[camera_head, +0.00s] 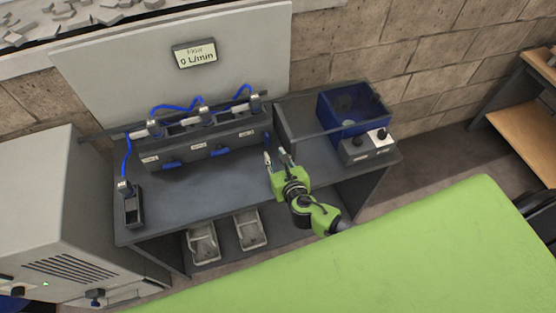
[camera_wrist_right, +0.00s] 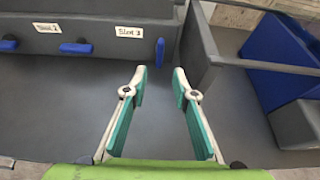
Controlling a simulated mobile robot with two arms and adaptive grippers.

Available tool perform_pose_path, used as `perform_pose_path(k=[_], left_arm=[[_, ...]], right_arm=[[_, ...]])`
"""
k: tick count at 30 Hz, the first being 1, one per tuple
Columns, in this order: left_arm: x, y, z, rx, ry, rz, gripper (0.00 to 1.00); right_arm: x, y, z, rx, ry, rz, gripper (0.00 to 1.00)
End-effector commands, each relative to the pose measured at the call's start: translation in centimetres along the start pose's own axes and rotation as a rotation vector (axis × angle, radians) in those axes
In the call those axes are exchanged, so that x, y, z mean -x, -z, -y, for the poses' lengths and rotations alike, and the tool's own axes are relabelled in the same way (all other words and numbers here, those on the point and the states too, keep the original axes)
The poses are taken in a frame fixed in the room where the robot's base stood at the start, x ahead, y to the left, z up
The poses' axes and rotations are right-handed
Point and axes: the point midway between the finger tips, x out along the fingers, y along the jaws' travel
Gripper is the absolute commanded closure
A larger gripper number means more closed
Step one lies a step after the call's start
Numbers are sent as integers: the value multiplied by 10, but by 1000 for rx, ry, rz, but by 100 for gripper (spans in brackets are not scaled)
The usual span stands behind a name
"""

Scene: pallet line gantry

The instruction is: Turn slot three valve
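The slot three valve is a blue handle (camera_wrist_right: 160,52) standing upright, just right of the "Slot 3" label (camera_wrist_right: 130,32) on the grey manifold. It also shows in the head view (camera_head: 266,138) at the manifold's right end. My right gripper (camera_head: 276,156) is open and empty, just in front of this handle and apart from it. In the right wrist view the two fingers (camera_wrist_right: 160,80) point at the handle, which lies beyond the gap between their tips. The other two blue handles (camera_head: 220,151) and (camera_head: 172,164) lie roughly level. My left gripper is out of view.
A display (camera_head: 195,53) on the back panel reads 0 L/min. A blue bin (camera_head: 352,110) and a grey box with knobs (camera_head: 367,147) stand right of the manifold behind a low wall. The bench top (camera_head: 190,190) in front is mostly clear. A green surface (camera_head: 430,250) lies nearer.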

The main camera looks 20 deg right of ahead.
Motion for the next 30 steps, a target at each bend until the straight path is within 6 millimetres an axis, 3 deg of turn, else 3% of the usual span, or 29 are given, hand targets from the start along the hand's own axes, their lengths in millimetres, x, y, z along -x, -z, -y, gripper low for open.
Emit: perform_pose_path(k=[7,25,28,30], left_arm=[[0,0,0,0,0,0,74],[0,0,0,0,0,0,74],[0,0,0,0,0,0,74],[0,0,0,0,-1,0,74]], right_arm=[[22,0,0,1,0,0,74],[24,0,0,-2,1,0,74],[28,-1,2,-70,16,-7,74],[34,-4,7,-211,53,-20,74]])
